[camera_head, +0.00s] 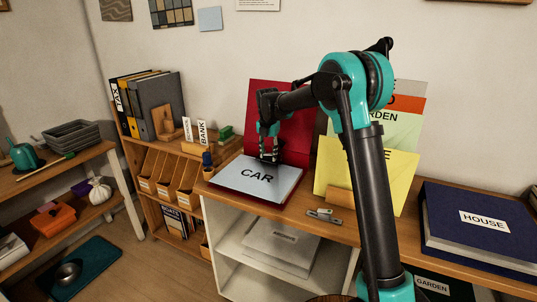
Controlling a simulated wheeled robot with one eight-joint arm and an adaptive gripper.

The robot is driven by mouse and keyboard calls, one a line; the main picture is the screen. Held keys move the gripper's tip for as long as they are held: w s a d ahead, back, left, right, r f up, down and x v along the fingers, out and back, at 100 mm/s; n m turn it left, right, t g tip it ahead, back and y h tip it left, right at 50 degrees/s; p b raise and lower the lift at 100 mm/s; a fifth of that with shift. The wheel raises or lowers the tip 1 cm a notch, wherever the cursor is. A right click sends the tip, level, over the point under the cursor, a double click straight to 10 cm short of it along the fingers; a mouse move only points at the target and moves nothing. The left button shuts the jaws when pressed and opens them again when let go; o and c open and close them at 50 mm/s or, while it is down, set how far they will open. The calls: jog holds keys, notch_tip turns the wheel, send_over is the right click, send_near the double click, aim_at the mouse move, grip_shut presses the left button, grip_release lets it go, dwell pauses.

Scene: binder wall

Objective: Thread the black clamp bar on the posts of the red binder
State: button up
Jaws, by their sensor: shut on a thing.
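The red binder lies open on the shelf top, its red cover (296,122) standing up behind. A light-blue sheet stack (238,181) marked CAR lies on its base. My gripper (268,148) points down over the far edge of the stack, in front of the cover. It is shut on a small dark piece at its fingertips, which looks like the black clamp bar (268,158). The bar is mostly hidden by the fingers. The binder's posts cannot be made out, and I cannot tell whether the bar touches them.
A grey metal piece (324,216) lies on the wooden top in front. Yellow and green folders (400,167) stand to the right behind my arm. A blue HOUSE binder (484,242) lies at the far right. A wooden organiser (160,172) and upright binders stand left.

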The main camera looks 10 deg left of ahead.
jog(key=o, duration=1.4)
jog(key=shift+r, duration=0.1)
jog(key=r, duration=0.4)
jog(key=s+r, duration=0.1)
jog(key=r, duration=0.6)
jog(key=shift+s+r, duration=0.25)
jog(key=shift+r, duration=0.1)
